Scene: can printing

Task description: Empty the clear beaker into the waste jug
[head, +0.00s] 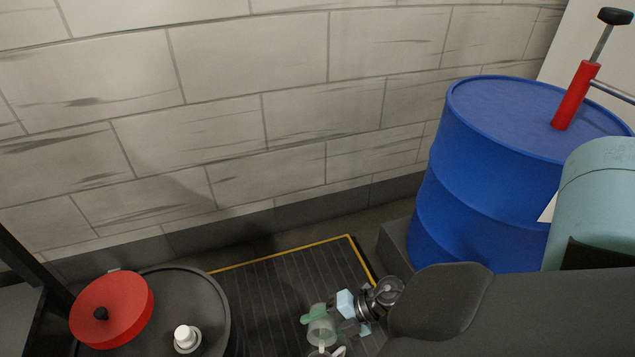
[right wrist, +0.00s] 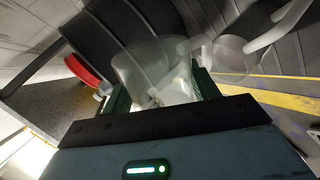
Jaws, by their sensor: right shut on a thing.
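My right gripper (head: 320,322) is at the lower middle of the head view, with pale green fingers. It is shut on the clear beaker (head: 321,334). The beaker is see-through and fills the middle of the right wrist view (right wrist: 155,68), between the dark green fingers. I cannot tell how much is inside it. A pale curved piece (head: 329,352) shows just below the beaker at the bottom edge. A pale handle-like piece (right wrist: 283,30) is right of the beaker in the wrist view; I cannot tell whether it belongs to the waste jug. My left gripper is not in view.
A black drum (head: 215,300) stands at lower left, with a red round disc (head: 112,308) and a white cap (head: 186,338) on top. A blue drum (head: 470,180) with a red pump (head: 575,95) stands at right. A dark yellow-edged mat (head: 290,270) lies between, before a block wall (head: 220,120).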

